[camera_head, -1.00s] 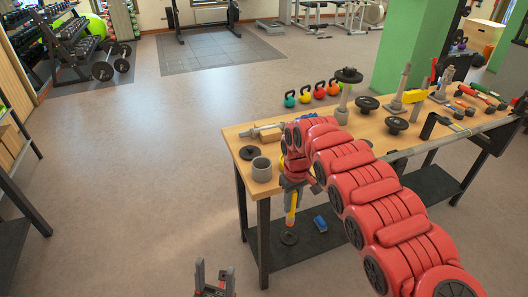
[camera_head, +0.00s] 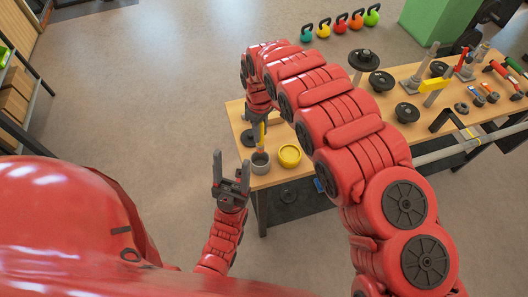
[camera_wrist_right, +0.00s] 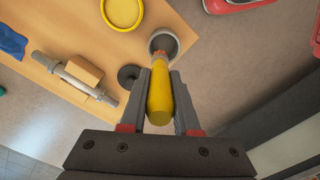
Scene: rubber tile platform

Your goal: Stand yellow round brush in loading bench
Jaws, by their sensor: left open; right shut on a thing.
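My right gripper (camera_wrist_right: 161,88) is shut on the yellow round brush (camera_wrist_right: 160,104), which also shows in the head view (camera_head: 262,131) below the right wrist. The brush points down toward a grey cup (camera_head: 260,164) on the near left part of the wooden bench (camera_head: 236,114). In the right wrist view its far end overlaps the rim of the cup (camera_wrist_right: 172,45); I cannot tell whether it is inside. My left gripper (camera_head: 231,163) is open and empty, left of the cup, off the bench edge.
A yellow bowl (camera_head: 290,154) stands right beside the cup. A black disc (camera_wrist_right: 129,76) and a dumbbell bar with a wooden block (camera_wrist_right: 82,70) lie near it. Weight plates (camera_head: 407,112) and tools fill the bench's right part. Several kettlebells (camera_head: 323,28) stand on the floor behind.

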